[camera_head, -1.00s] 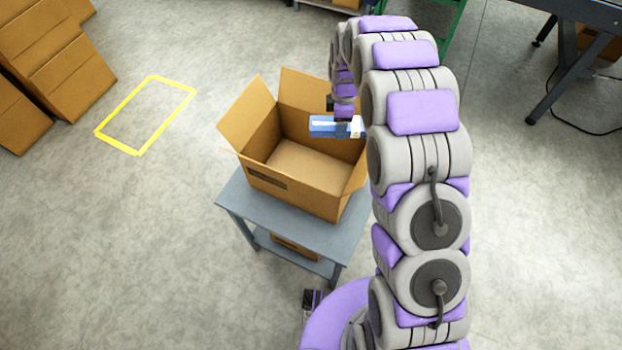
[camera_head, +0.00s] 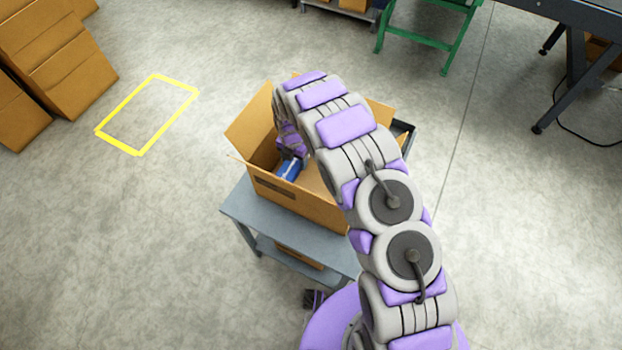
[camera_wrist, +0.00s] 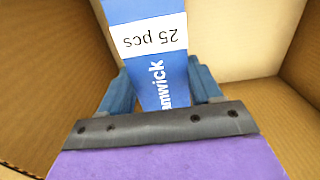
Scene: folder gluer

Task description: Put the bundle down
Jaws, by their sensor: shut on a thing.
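The bundle (camera_head: 289,170) is blue with a white band. In the wrist view the bundle (camera_wrist: 150,62) shows the print "25 pcs" on the band and part of a word on the blue. My gripper (camera_wrist: 158,88) is shut on it, with one blue finger on each side. In the head view my gripper (camera_head: 291,150) is inside the open cardboard box (camera_head: 300,202), near its left side. The wrist view shows box walls around the bundle. I cannot tell whether the bundle touches the box floor.
The box stands on a grey table (camera_head: 247,208) with a lower shelf. A yellow floor outline (camera_head: 150,113) lies at left, with cardboard boxes (camera_head: 70,70) stacked beyond it. A green stand (camera_head: 440,30) and a dark machine frame (camera_head: 570,70) are at the back right.

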